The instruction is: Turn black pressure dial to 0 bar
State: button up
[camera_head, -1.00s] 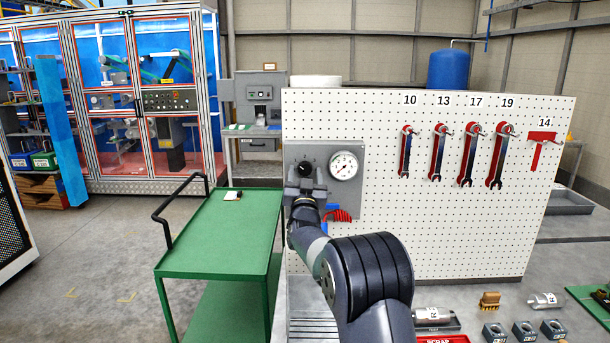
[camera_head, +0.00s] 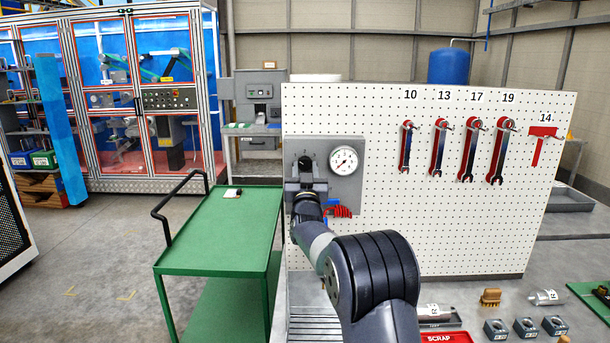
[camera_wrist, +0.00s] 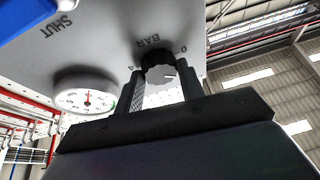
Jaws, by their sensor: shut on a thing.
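The black pressure dial (camera_wrist: 158,68) sits on a grey panel (camera_wrist: 100,40) marked BAR, with a 0 and a 4 on either side of it. A pale mark shows on its front edge near the right finger. My gripper (camera_wrist: 160,88) has one finger on each side of the dial and is shut on it.
A green cart (camera_head: 220,230) stands close left of my arm. The white pegboard (camera_head: 400,230) carries several wrenches to the right. A blue part (camera_wrist: 20,15) is near the wrist camera. Small parts lie at lower right.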

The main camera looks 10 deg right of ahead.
jog(key=n+y+b, duration=0.2)
jog(key=n+b, duration=0.1)
jog(key=shift+d+f, duration=0.1)
jog(key=shift+f, duration=0.15)
jog(key=n+y+b, duration=0.1)
jog(key=n+b, duration=0.1)
jog(key=shift+r+n, duration=0.1)
jog(key=shift+n, duration=0.3)
jog(key=n+y, duration=0.1)
jog(key=n, duration=0.2)
jog(key=shift+d+r+g+y+b, duration=0.1)
jog(key=shift+r+g+y+b, duration=0.15)
jog(key=shift+g+y+b, duration=0.15)
jog(key=shift+r+n+g+y+p, duration=0.15)
jog(key=shift+n+g+y+p, duration=0.4)
jog(key=shift+n, duration=1.25)
jog(key=o, duration=1)
jog(key=shift+s, duration=0.15)
jog(key=b+v, duration=0.4)
jog(key=v, duration=0.6)
jog(key=shift+s+d+f, duration=0.1)
jog(key=shift+s+f, duration=0.15)
jog(key=shift+s, duration=0.05)
